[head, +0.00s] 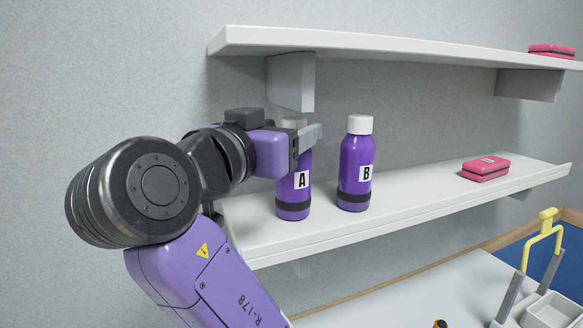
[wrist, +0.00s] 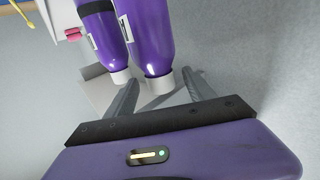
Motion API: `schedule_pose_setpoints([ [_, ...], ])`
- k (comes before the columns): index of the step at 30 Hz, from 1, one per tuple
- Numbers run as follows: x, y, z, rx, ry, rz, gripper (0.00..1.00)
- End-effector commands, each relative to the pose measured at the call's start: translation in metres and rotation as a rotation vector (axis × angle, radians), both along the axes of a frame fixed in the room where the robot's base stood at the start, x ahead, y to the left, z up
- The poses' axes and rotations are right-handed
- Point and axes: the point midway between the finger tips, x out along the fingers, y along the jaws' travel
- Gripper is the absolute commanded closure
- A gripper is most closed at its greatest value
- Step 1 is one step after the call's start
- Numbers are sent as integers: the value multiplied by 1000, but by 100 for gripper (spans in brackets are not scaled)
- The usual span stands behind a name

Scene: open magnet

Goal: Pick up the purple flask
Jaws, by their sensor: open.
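Two purple flasks with white caps and dark bands stand upright on the lower shelf. The flask labelled A (head: 293,196) is on the left, and the flask labelled B (head: 354,174) is just to its right. My gripper (head: 308,136) is open at the upper part of flask A and partly hides its neck and cap. In the wrist view, the cap of flask A (wrist: 146,38) lies between the open fingers of my gripper (wrist: 163,88). Flask B (wrist: 105,30) is beside it to the left, close to the left finger. I cannot tell whether a finger touches either flask.
The lower shelf (head: 420,205) has free room between flask B and a pink case (head: 486,168). The upper shelf (head: 400,48) overhangs close above my gripper, with a bracket (head: 291,82) behind. A caddy with a yellow handle (head: 545,232) stands at lower right.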

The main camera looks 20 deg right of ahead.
Motion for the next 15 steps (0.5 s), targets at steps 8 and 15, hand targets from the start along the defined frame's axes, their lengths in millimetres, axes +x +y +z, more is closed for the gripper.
schedule_pose_setpoints([
  [8,25,-29,2,-2,4,-2,37],
  [15,33,-37,-1,-2,1,2,37],
])
